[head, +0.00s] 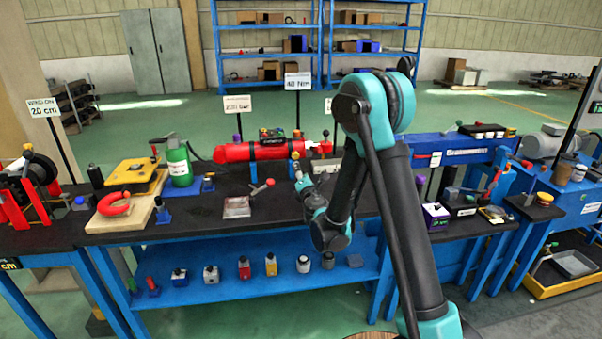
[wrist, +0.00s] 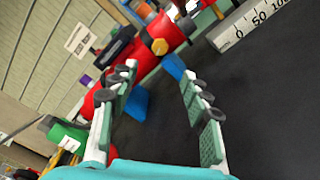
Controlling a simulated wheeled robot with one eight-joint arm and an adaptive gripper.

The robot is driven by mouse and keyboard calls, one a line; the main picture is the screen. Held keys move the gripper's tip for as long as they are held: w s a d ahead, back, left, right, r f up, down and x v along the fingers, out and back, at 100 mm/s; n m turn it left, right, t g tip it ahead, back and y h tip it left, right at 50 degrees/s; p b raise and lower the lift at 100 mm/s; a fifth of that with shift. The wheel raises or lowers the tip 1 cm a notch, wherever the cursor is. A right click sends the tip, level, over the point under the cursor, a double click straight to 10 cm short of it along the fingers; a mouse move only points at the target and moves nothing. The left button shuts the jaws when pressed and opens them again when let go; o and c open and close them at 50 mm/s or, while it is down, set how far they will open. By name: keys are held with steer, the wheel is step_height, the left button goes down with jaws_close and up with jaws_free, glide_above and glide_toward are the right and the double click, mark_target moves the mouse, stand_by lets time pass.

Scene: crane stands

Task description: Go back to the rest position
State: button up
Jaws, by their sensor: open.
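My arm reaches over the dark-topped bench (head: 190,212) and my gripper (head: 299,172) hangs near its middle, in front of a red cylinder (head: 235,152). In the wrist view my gripper (wrist: 160,78) shows two spread fingers with nothing held between them. The red cylinder (wrist: 165,38) lies beyond the fingertips, with blue supports (wrist: 174,66) below it. Whether the fingertips touch anything is hard to tell; I see no contact.
A small lever with a red knob (head: 262,188) stands left of my gripper. A blue machine (head: 452,148) is at right. The front bench edge is partly clear.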

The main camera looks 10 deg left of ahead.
steer(key=s+d+r+m+g+h, duration=0.1)
steer(key=s+d+r+m+h, duration=0.15)
steer(key=d+m+h, duration=0.8)
steer(key=s+d+f+m+g+y, duration=0.15)
steer(key=s+d+m+g, duration=0.45)
steer(key=d, duration=1.1)
steer(key=s+d+f+m+g+y, duration=0.1)
steer(key=s+f+m, duration=0.4)
steer(key=s, duration=1)
steer(key=s+f+m+g+y, duration=0.3)
steer(key=s+f+m+g, duration=0.2)
steer(key=s, duration=1)
steer(key=shift+d+m, duration=0.4)
steer(key=shift+m, duration=0.35)
